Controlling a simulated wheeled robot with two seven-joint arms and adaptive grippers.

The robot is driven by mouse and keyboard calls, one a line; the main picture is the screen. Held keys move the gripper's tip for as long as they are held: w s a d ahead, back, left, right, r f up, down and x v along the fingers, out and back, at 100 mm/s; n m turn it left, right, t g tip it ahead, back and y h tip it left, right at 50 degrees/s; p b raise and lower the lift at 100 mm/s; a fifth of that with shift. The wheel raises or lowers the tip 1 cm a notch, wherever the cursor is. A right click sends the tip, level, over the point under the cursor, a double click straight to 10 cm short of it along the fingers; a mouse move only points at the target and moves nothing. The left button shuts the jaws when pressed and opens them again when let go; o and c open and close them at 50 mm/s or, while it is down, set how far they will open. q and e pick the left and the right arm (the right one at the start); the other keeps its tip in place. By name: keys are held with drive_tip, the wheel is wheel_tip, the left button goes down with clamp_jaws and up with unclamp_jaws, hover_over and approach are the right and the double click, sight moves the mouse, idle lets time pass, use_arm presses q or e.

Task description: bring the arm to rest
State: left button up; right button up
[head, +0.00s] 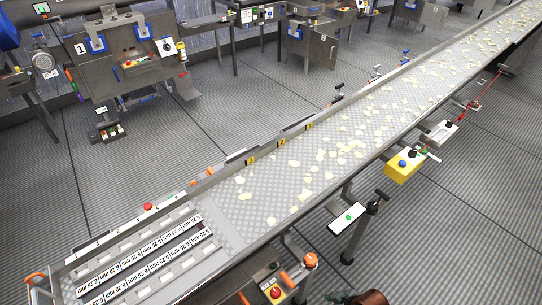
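Neither of my grippers shows in the head view, and no clear part of either arm shows. A small dark and reddish-brown shape (370,298) is cut off by the bottom edge; I cannot tell what it is. A long conveyor (225,210) runs from the lower left to the upper right. Pale chips (245,196) lie scattered along its belt.
The conveyor's near end has slats marked 6.25 mm (150,262). A yellow control box (402,168), a white panel with a green button (348,217) and a red-button box (272,290) line its near side. Steel machines (125,60) stand behind. Grey floor (460,220) is open at right.

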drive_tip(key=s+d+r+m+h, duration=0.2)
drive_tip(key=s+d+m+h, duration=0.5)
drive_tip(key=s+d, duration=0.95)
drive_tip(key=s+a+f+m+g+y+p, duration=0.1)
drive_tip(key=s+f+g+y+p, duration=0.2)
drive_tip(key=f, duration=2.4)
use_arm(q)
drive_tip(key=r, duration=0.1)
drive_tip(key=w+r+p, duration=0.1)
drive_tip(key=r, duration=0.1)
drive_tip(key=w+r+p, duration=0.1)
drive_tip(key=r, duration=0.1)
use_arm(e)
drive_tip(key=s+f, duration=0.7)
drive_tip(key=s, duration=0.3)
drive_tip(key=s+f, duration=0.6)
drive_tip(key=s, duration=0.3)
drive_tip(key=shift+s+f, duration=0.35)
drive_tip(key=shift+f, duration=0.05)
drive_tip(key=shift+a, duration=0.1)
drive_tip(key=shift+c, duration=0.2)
